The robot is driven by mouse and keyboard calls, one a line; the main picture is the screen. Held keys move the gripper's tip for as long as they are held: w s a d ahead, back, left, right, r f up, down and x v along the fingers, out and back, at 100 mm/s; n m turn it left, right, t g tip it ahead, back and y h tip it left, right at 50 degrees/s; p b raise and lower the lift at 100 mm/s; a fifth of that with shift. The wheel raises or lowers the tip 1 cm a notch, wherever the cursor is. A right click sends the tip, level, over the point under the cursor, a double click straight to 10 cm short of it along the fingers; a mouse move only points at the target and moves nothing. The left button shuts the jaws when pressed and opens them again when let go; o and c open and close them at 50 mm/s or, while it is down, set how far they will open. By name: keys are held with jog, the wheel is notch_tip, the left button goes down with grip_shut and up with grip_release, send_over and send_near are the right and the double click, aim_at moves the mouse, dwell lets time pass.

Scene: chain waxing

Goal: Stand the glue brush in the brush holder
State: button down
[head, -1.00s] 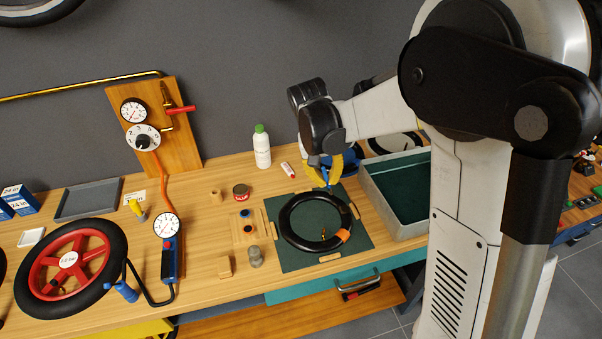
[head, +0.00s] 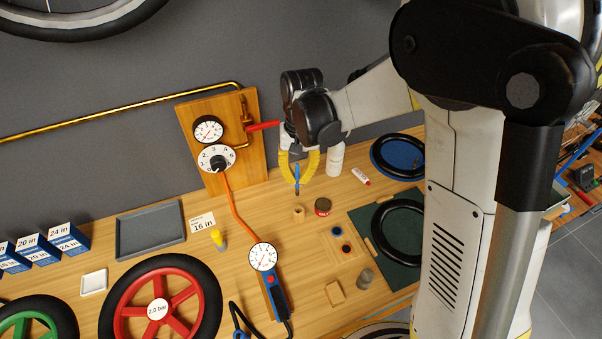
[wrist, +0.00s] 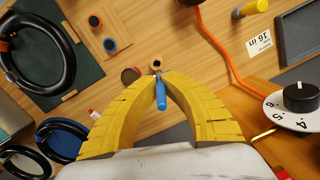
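The glue brush (head: 297,178) is blue and hangs pointing down from the tips of my gripper (head: 298,180). In the wrist view the blue brush (wrist: 161,98) sits between the two yellow fingertips (wrist: 161,80), which are closed on it. The brush holder (head: 298,212) is a small wooden block with a hole, standing on the bench just below the brush. In the wrist view the holder (wrist: 157,64) shows its dark hole just past the brush tip. The brush looks to be above the holder and apart from it; the exact gap is hard to tell.
A red-brown tin (head: 322,206) stands right of the holder. A white bottle (head: 335,160) stands behind, partly hidden by my gripper. A wooden board with two rings (head: 341,240) lies in front. The orange hose (head: 233,205) and gauge board (head: 250,155) are to the left.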

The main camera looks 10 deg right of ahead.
jog(key=shift+s+d+f+b, duration=0.1)
jog(key=shift+d+f+b, duration=0.05)
jog(key=shift+f+b, duration=0.4)
notch_tip(320, 180, down, 9)
jog(key=b, duration=0.6)
jog(key=shift+f+b, duration=0.1)
jog(key=shift+b, duration=0.2)
jog(key=c, duration=1.5)
grip_release()
jog(key=shift+c, duration=0.2)
notch_tip(320, 180, up, 12)
jog(key=w, duration=0.1)
jog(key=shift+d, duration=0.3)
